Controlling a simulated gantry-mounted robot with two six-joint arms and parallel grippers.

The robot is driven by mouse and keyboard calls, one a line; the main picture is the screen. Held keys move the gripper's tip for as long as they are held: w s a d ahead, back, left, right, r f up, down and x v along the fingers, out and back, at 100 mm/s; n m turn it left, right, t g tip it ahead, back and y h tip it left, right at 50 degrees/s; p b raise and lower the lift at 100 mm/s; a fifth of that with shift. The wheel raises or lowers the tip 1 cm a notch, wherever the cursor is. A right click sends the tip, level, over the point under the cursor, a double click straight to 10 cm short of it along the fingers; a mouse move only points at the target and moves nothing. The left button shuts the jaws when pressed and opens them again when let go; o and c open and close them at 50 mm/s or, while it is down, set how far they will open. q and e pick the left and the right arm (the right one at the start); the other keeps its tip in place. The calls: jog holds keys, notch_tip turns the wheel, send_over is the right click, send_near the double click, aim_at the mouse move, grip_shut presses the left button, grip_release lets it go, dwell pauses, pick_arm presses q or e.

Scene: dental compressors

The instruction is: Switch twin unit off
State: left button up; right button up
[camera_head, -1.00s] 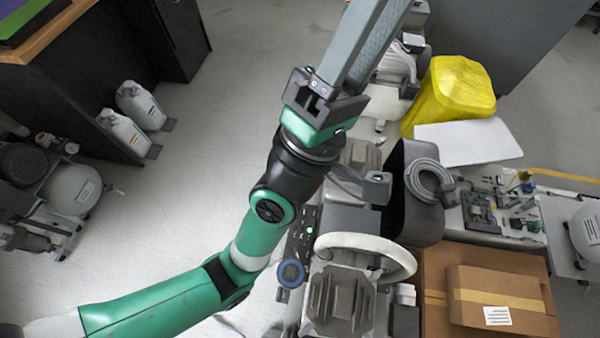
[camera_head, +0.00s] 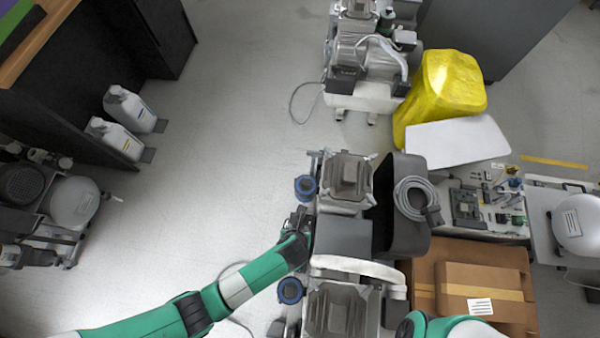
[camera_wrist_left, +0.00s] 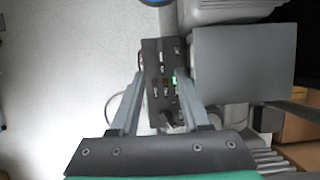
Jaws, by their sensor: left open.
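The twin unit stands in the middle of the head view, with one ribbed motor head (camera_head: 347,178) at the back, another (camera_head: 338,312) at the front and a grey box (camera_head: 343,237) between them. Its dark control panel (camera_wrist_left: 155,62) shows in the wrist view, with small switches and a lit green indicator (camera_wrist_left: 174,80). My left gripper (camera_wrist_left: 161,74) is open and empty, its fingers pointing at the panel, one on each side of it. In the head view the left gripper (camera_head: 299,220) is at the unit's left side and covers most of the panel. My right gripper is out of view.
Blue-rimmed round gauges (camera_head: 305,186) stick out on the unit's left. A black case with a coiled grey hose (camera_head: 412,198) and cardboard boxes (camera_head: 480,290) stand to the right. Another compressor (camera_head: 365,65) is behind.

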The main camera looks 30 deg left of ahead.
pick_arm(q)
jog(key=b+x, duration=0.6)
jog(key=x, duration=0.4)
jog(key=shift+w+f+b, duration=0.1)
jog(key=shift+w+b, duration=0.1)
jog(key=shift+b, duration=0.2)
jog(key=shift+w+a+f, duration=0.1)
jog(key=shift+w+f, duration=0.05)
grip_shut()
